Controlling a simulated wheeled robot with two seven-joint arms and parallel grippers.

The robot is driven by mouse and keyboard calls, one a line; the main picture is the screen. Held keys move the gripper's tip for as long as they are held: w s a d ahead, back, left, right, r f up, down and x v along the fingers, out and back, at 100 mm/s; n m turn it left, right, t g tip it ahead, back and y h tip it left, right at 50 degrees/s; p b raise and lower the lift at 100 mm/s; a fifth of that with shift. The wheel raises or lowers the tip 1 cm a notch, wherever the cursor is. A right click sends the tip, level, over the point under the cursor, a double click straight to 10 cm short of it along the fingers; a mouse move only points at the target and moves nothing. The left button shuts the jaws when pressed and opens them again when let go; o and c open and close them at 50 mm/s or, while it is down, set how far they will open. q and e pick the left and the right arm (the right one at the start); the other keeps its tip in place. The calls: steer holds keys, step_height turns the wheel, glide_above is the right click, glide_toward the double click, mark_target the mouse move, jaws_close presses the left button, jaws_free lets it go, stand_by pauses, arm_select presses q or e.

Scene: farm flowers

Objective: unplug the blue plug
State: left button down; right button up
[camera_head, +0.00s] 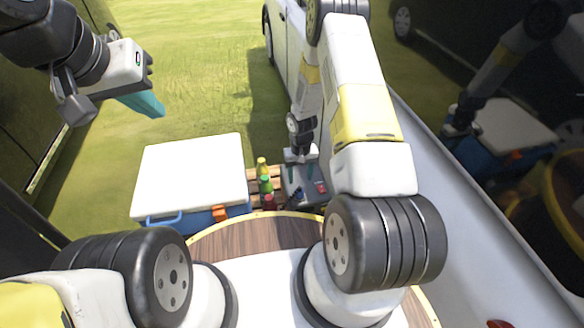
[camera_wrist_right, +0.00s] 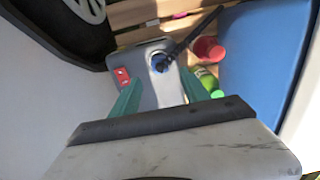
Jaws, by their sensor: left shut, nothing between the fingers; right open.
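The blue plug (camera_wrist_right: 159,63) with its dark cable (camera_wrist_right: 192,37) sits at the top face of a grey power box (camera_wrist_right: 146,57) in the right wrist view. A red switch (camera_wrist_right: 122,76) is beside it on the box. My right gripper (camera_wrist_right: 161,79) is open, its teal fingers pointing toward the box on either side of the plug's line, with the plug just beyond the fingertips. In the head view my right gripper (camera_head: 301,172) is over the grey box (camera_head: 299,197); the plug is too small to make out there. My left gripper (camera_head: 157,110) is shut and empty, raised at the upper left.
A blue cooler with a white lid (camera_head: 190,178) stands left of the box. Red and green bottles (camera_head: 265,185) stand between them, close to the right gripper. Wooden slats (camera_wrist_right: 150,12) lie beneath. A white vehicle (camera_head: 286,45) is behind, and open grass (camera_head: 205,65) lies beyond the cooler.

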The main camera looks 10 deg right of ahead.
mark_target(300, 188)
steer(key=shift+f, duration=4.4)
steer(key=shift+c, duration=0.2)
jaws_close()
steer(key=shift+r, duration=0.1)
steer(key=shift+r, duration=2.9)
